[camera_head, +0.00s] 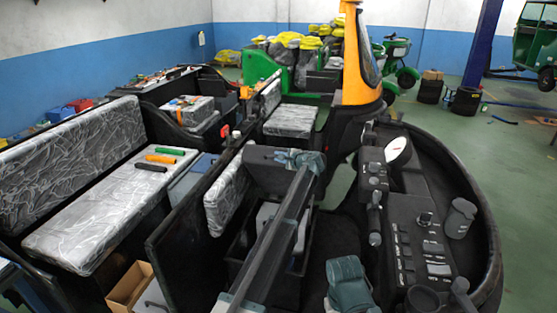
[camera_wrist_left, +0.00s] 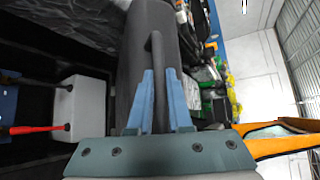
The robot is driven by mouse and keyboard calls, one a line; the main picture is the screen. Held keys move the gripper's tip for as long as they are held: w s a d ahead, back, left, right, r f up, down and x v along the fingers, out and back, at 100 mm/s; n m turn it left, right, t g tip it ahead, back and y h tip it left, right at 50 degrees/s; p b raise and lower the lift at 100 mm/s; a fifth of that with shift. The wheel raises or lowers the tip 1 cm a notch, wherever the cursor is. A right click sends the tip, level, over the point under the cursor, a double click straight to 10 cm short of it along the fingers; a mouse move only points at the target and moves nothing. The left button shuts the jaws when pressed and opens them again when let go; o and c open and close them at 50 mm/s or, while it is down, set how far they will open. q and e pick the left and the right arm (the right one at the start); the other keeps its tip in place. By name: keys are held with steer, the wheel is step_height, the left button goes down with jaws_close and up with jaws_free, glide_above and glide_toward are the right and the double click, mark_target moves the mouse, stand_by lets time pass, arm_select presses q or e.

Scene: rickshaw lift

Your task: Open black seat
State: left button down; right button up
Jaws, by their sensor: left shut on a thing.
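The black seat (camera_head: 265,172) is a dark padded panel inside the vehicle, behind the dashboard. It stands tilted up, with an open dark compartment below it. In the left wrist view the seat (camera_wrist_left: 143,30) fills the middle and has a dark loop handle (camera_wrist_left: 156,75). My left gripper (camera_head: 300,160) is at the seat's top edge, and its blue fingers (camera_wrist_left: 155,105) are shut on the handle. A teal-grey part of mine (camera_head: 350,285) shows at the bottom of the head view; I cannot see fingers on it.
The dashboard (camera_head: 420,235) with knobs and levers is close on the right. A cardboard box (camera_head: 130,287) is at bottom left. In the wrist view, a white box (camera_wrist_left: 88,107) lies beside a red-handled tool (camera_wrist_left: 42,129).

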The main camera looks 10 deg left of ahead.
arm_select(q)
steer(key=shift+w+r, duration=0.2)
steer(key=shift+w, duration=0.1)
steer(key=c, duration=0.8)
jaws_free()
steer(key=shift+c, duration=0.2)
steer(key=shift+s+r, duration=0.1)
steer(key=p+v, duration=0.4)
steer(key=v, duration=1)
steer(key=shift+p, duration=0.4)
steer(key=shift+a, duration=0.1)
steer(key=shift+c, duration=0.3)
